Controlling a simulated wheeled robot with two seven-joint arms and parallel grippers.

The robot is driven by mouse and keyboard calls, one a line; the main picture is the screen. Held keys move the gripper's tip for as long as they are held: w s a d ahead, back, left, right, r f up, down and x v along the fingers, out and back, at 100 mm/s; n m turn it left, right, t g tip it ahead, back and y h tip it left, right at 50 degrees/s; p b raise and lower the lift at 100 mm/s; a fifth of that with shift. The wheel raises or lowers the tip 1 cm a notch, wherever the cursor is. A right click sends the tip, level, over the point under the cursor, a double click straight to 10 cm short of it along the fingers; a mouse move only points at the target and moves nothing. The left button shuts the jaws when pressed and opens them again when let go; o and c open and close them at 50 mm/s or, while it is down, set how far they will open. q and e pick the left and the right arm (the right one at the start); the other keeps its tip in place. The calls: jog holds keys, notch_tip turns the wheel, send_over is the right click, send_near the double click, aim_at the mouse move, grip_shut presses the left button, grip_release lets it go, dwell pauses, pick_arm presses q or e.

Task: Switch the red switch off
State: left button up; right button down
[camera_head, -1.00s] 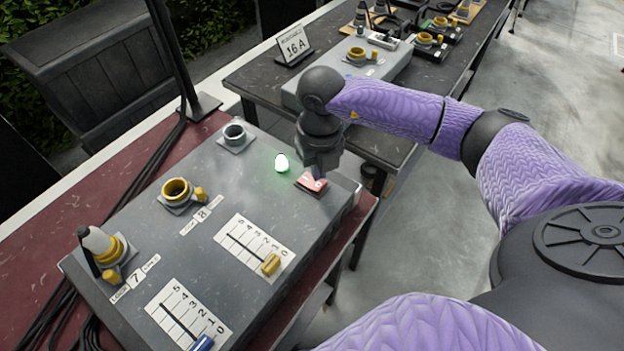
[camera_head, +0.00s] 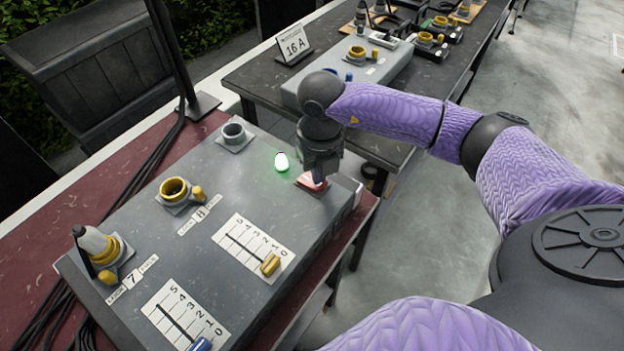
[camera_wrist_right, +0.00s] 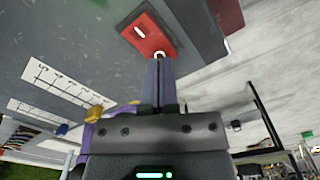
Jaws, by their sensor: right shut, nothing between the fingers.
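The red switch (camera_head: 312,181) sits on the grey control box (camera_head: 236,185) near its right edge, and shows large in the right wrist view (camera_wrist_right: 147,36). A white line mark and part of a white circle mark show on its face. My right gripper (camera_head: 318,180) points down at it, shut and empty. In the right wrist view the closed fingertips (camera_wrist_right: 160,60) are at the switch's near end, by the circle mark; whether they touch cannot be told. The gripper hides part of the switch in the head view. A green light (camera_head: 281,162) glows beside it. My left gripper is not in view.
The box also carries a yellow slider (camera_head: 271,264), a blue slider (camera_head: 201,344), a yellow socket (camera_head: 174,190), a grey socket (camera_head: 234,134) and a plug (camera_head: 97,243). Another table (camera_head: 255,85) stands behind. Open floor lies to the right.

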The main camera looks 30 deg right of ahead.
jog(key=shift+f+b, duration=0.35)
jog(key=shift+f, duration=0.2)
notch_tip(320, 180, up, 7)
jog(key=p, duration=0.6)
jog(key=shift+r, duration=0.15)
